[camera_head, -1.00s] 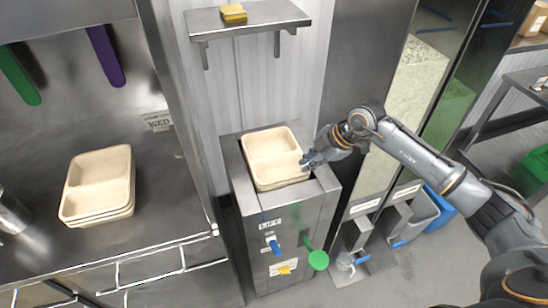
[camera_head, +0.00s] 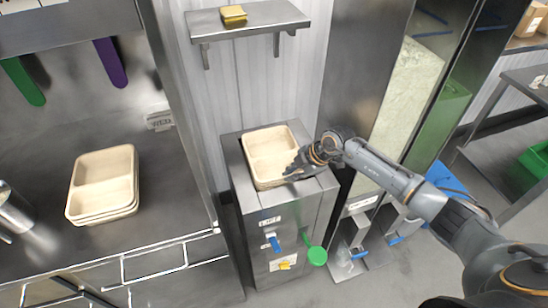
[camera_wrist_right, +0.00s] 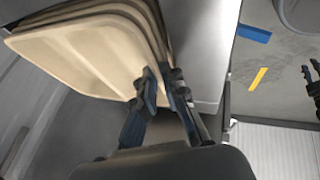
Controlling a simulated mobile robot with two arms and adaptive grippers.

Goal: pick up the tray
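A stack of beige two-compartment trays (camera_head: 252,162) sits on top of the steel dispenser, and the top tray is empty. My right gripper (camera_head: 296,167) is at the right side of the stack, close to its front right corner. In the right wrist view its two fingers (camera_wrist_right: 161,88) are close together, with the rim of the tray (camera_wrist_right: 85,52) between them. They look shut on that rim. How many trays the fingers hold is hidden. The tray still rests level with the stack.
Another stack of beige trays (camera_head: 74,204) lies on the steel counter (camera_head: 172,205) at left. A shelf (camera_head: 265,19) with a yellow sponge (camera_head: 233,14) hangs above.

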